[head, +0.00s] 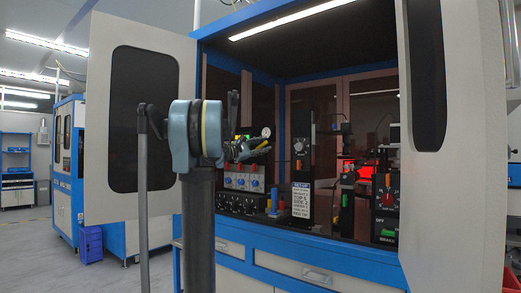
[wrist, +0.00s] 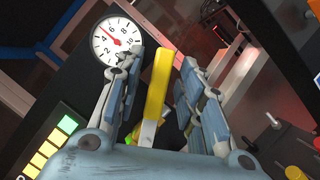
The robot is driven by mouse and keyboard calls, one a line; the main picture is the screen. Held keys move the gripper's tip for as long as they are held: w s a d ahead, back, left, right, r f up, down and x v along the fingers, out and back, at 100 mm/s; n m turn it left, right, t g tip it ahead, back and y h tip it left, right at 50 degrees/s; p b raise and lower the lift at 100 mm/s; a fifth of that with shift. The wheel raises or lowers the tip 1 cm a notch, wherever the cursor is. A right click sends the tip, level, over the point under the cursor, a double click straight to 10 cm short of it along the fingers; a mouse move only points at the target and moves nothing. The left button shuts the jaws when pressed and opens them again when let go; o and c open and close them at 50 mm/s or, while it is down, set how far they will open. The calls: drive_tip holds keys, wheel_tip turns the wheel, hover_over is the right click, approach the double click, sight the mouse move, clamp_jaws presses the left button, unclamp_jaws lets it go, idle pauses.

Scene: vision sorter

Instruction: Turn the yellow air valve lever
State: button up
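The yellow air valve lever (wrist: 158,85) stands between the fingers of my gripper (wrist: 162,62) in the wrist view, slightly tilted, with a bare metal lower part. The fingers are open on either side of it. A gap shows on both sides, so I see no firm contact. The lever's base is partly hidden behind the gripper's palm. In the head view, my gripper (head: 255,149) reaches into the cabinet, and a small yellow bit of the lever shows at its fingers.
A round white pressure gauge (wrist: 117,41) sits close by the left finger. A strip of yellow and green lights (wrist: 50,147) lies at lower left.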

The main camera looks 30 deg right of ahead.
drive_tip(key=a+f, duration=0.2)
drive_tip(key=a, duration=0.9)
drive_tip(key=shift+s+a+f, duration=0.15)
drive_tip(key=shift+s+a, duration=0.05)
